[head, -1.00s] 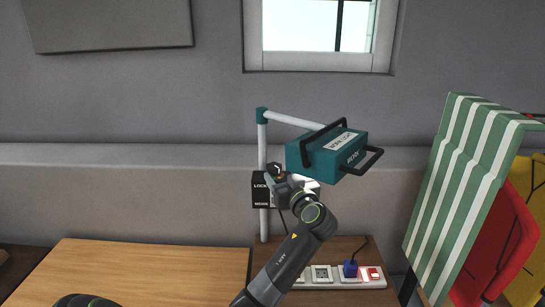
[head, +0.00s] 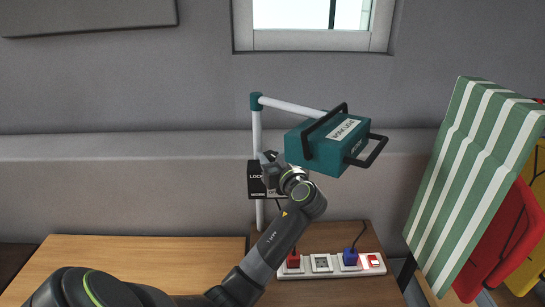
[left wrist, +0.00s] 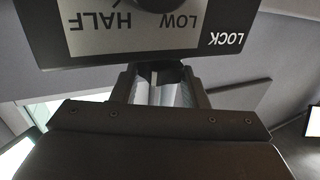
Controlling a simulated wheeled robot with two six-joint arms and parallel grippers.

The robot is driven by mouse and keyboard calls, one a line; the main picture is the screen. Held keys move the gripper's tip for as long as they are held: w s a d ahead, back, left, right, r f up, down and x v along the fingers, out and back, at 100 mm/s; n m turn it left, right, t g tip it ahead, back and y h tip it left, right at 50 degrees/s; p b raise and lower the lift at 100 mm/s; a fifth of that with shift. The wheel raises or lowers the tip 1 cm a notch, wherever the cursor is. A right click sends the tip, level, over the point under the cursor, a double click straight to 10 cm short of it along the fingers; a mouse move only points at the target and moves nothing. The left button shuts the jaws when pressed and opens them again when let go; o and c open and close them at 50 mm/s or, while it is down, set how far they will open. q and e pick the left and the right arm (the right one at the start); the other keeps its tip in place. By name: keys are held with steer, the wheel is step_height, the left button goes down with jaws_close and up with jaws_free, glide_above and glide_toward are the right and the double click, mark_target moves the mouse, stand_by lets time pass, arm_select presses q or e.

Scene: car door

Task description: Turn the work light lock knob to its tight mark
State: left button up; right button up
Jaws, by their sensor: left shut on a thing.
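The teal work light (head: 330,145) with black handles hangs on a white pole's arm in the head view. Below it, on the pole, is a black box (head: 254,180) marked LOCK. My left gripper (head: 268,158) is at the box's top edge, partly hidden by its own wrist. The left wrist view shows the box's panel (left wrist: 165,38) upside down, with LOW, HALF and LOCK. There the left gripper (left wrist: 163,88) is shut on a dark knob (left wrist: 160,73) at the box's edge. The knob's mark is hidden. My right gripper is not in view.
A white power strip (head: 332,265) with red and blue plugs lies on the wooden bench (head: 150,262) beneath the box. The bench's left part looks clear.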

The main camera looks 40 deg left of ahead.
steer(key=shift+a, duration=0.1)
arm_select(q)
steer(key=shift+s+m+t+h, duration=0.1)
steer(key=shift+m+t+h, duration=0.3)
steer(key=shift+t, duration=0.1)
steer(key=shift+s+a+m+t+h, duration=0.1)
steer(key=shift+a+m+t+h, duration=0.05)
steer(key=shift+m+t+h, duration=0.65)
steer(key=m+t+h, duration=0.2)
steer(key=shift+s+a+r+t+p, duration=0.1)
steer(key=shift+a+t+p, duration=0.05)
steer(key=shift+t+p, duration=0.2)
steer(key=shift+a+m+t+h+p, duration=0.1)
steer(key=shift+m+t+h+p, duration=0.45)
steer(key=shift+m+t+h, duration=0.9)
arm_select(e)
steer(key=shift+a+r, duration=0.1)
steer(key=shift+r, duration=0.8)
arm_select(q)
steer(key=shift+h, duration=0.75)
steer(key=o, duration=1)
steer(key=shift+c, duration=0.2)
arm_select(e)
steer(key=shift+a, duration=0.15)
